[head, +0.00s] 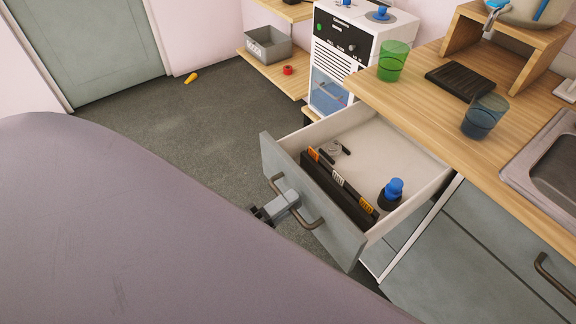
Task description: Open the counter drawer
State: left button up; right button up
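The counter drawer (318,206) stands pulled well out from under the wooden counter, its grey front facing lower left. Its curved metal handle (312,224) is on that front. My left gripper (289,197) is at the middle of the handle, overlapping it. Its fingers are small here and partly merge with the handle, so I cannot tell whether they are closed around it. Inside the drawer are a dark divider (338,192) with orange and white labels, a blue-topped item (393,190) and a small grey metal item (335,150). My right gripper is not in view.
On the counter (423,117) stand a green glass (393,61), a blue glass (484,116) and a black ribbed tray (466,81). A sink (550,165) is at right. A white appliance (349,50) stands behind the drawer.

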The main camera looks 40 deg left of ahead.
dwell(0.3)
pick_arm(q)
jog(key=shift+b+v, duration=0.55)
jog(key=shift+v, duration=3.05)
jog(key=d+f+n+g+y, duration=0.1)
jog(key=f+n+g, duration=0.1)
jog(key=n, duration=0.4)
jog(key=d+f+n+g+y+p, duration=0.1)
jog(key=d+f+n+g+y, duration=0.1)
jog(key=n, duration=0.5)
jog(key=d+f+n+g+y, duration=0.1)
jog(key=f+n+g+y, duration=0.1)
jog(key=f+n+g, duration=0.2)
jog(key=shift+s+d+f+n+g+p, duration=0.1)
jog(key=shift+s+n+g+p, duration=0.05)
jog(key=shift+n, duration=0.55)
jog(key=shift+s+d+f+n+g+p, duration=0.1)
jog(key=shift+s+f+n+g+p, duration=0.1)
jog(key=shift+n, duration=0.5)
